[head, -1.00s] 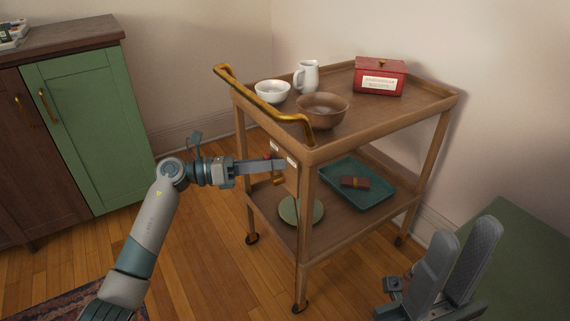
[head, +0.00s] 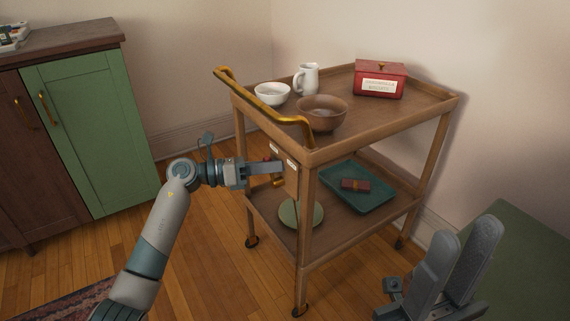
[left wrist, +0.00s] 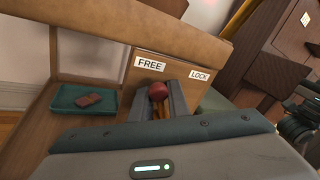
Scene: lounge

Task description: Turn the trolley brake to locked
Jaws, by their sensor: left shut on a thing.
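The wooden trolley (head: 335,262) stands in the middle of the head view, with a brass handle on its left end. A panel (head: 291,182) below its top carries the brake. In the left wrist view the panel has a FREE label (left wrist: 149,63) and a LOCK label (left wrist: 199,76). The brake lever's red knob (left wrist: 158,90) sits below and between the labels. My left gripper (head: 278,167) is shut on the lever, with its fingers either side of the knob; they hide part of the lever. My right gripper (head: 464,238) is open and empty at the lower right.
A white bowl (head: 272,95), a white jug (head: 307,77), a brown bowl (head: 323,108) and a red box (head: 380,75) stand on the trolley top. A teal tray (head: 375,200) is on the lower shelf. A green surface (head: 530,255) lies right of my right gripper.

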